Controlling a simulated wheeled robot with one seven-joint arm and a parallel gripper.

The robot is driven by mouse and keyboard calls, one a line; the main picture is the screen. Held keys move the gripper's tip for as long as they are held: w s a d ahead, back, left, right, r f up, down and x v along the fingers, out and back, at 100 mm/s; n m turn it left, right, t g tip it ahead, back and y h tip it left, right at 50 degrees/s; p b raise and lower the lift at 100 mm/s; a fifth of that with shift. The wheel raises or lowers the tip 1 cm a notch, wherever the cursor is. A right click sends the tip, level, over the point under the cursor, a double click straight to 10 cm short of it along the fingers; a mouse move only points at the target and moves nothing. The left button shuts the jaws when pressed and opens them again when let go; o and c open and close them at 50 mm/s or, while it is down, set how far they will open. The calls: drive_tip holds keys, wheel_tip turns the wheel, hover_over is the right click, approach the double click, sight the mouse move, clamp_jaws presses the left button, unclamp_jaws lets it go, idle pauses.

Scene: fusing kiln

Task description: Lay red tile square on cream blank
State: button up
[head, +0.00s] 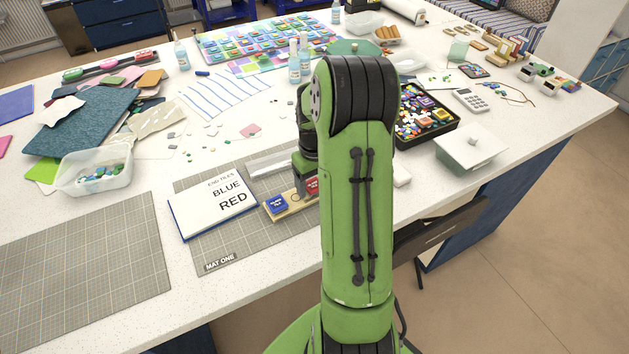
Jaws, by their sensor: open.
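A red tile (312,187) with white lettering shows beside my arm, partly hidden by it. It is at the right end of the visible part of a wooden holder (291,211). A blue tile (277,205) sits at the holder's left end. My gripper (306,172) is over the red tile's end of the holder, mostly hidden behind my green arm. It is open; its fingertips, and whether they touch the tile, cannot be made out. I cannot pick out the cream blank for certain; my arm covers part of the mat.
An open booklet (222,205) reading "END TILES BLUE RED" lies on mat one (215,246), left of the holder. A clear tub (95,178) stands further left. A black tray of tiles (448,126) and a white lidded box (470,150) stand right. The left mat (85,270) is bare.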

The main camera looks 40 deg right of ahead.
sight(314, 186)
drive_tip(key=shift+r, duration=0.15)
wheel_tip(314, 186, up, 12)
drive_tip(key=p, duration=0.3)
drive_tip(key=s+a+r+n+t+h, duration=0.1)
drive_tip(key=s+a+r+t, duration=0.15)
drive_tip(key=a+r, duration=0.75)
drive_tip(key=s+a+f+n+t+y, duration=0.1)
drive_tip(key=s+a+t, duration=0.2)
drive_tip(key=s+a, duration=1)
drive_tip(key=shift+f, duration=0.15)
